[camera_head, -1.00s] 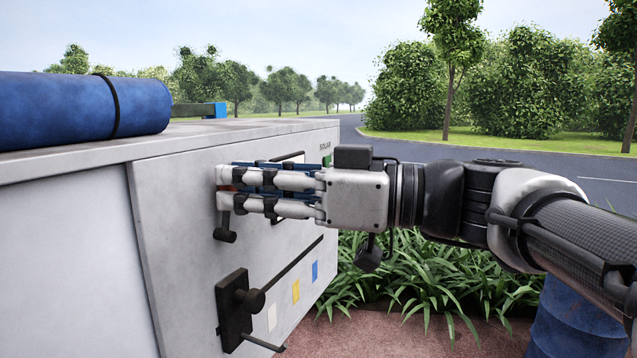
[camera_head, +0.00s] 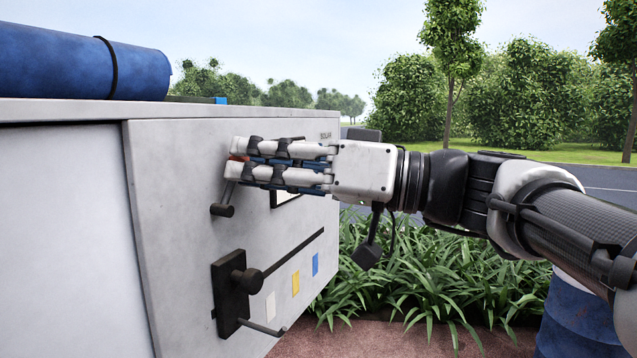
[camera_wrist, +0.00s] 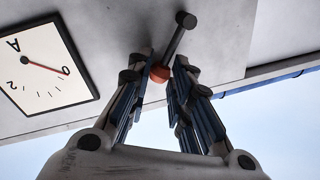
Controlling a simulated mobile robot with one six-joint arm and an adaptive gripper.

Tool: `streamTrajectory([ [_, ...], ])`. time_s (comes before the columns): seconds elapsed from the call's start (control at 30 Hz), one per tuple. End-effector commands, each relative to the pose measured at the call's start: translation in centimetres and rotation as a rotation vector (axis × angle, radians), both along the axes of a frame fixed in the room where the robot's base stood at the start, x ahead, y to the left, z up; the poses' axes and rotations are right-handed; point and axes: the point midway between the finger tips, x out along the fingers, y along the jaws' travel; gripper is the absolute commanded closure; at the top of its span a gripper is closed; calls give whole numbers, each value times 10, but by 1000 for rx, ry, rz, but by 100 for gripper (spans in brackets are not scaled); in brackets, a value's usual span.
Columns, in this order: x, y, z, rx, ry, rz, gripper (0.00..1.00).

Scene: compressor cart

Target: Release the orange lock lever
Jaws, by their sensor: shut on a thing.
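The orange lock lever (camera_head: 238,157) is on the grey side panel of the cart. Its orange end shows between my fingertips, and its dark arm slopes down and left to a black pivot (camera_head: 222,210). My gripper (camera_head: 240,161) reaches in from the right and is shut on the orange end. In the wrist view, the lever's round orange end (camera_wrist: 160,74) sits between my two fingers (camera_wrist: 160,80), with its arm running up and right to the pivot (camera_wrist: 186,19). My fingers hide part of the orange end in the head view.
A dial gauge (camera_wrist: 45,72) is beside my fingers on the panel. Below the lever is a black bracket (camera_head: 230,293) with a knob and rods. Several coloured labels (camera_head: 295,283) are right of it. A blue roll (camera_head: 80,58) lies on the cart top. Plants (camera_head: 430,270) grow at right.

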Motion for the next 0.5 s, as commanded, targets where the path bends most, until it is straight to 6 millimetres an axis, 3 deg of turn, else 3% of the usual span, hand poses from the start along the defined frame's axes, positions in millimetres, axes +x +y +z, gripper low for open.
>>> streamTrajectory([
  [0.03,3,-1,-8,17,41,0,100],
  [0.5,16,-7,-28,183,446,0,100],
])
